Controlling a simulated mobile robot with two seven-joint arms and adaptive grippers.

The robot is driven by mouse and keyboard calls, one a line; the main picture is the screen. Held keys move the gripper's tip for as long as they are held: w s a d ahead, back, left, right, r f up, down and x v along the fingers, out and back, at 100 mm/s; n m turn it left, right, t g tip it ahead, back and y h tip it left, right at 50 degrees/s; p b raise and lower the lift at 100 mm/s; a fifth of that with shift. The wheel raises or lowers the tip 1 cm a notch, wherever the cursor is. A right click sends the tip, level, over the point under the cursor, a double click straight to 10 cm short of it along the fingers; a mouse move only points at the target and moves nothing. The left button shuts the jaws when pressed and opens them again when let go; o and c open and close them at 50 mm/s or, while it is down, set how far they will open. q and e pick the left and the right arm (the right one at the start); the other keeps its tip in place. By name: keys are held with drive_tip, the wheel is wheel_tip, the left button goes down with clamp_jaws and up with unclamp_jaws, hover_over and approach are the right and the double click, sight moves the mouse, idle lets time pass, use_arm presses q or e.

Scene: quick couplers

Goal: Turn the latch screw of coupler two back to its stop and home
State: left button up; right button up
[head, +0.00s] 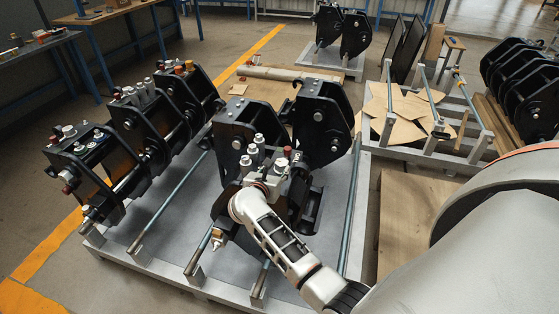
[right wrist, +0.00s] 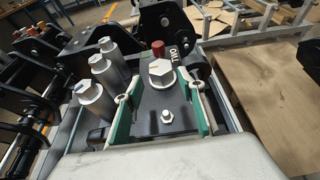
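Coupler two (head: 312,200) is a black coupler on the grey pallet, partly hidden under my right arm. In the right wrist view its top plate carries a label (right wrist: 173,53) that seems to read TWO. The latch screw (right wrist: 161,73) is a large pale hex head with a small orange mark. My right gripper (right wrist: 159,90) is above the plate, its green-padded fingers apart on either side of the screw, with a gap on both sides. In the head view the right gripper (head: 270,182) hides most of this spot. My left gripper is not in view.
Beside the screw stand a red cap (right wrist: 158,48), a small bolt (right wrist: 167,116) and several silver cylinders (right wrist: 103,70). More couplers (head: 85,165) stand on the left of the pallet (head: 170,245). A rack with cardboard pieces (head: 400,130) is at the right.

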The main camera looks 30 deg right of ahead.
sight(280, 166)
drive_tip(key=shift+w+d+f, duration=0.1)
drive_tip(key=shift+w+f, duration=0.1)
drive_tip(key=shift+f, duration=0.05)
drive_tip(key=x, duration=0.7)
drive_tip(key=shift+d+f, duration=0.1)
drive_tip(key=shift+d, duration=0.05)
drive_tip(key=c, duration=0.8)
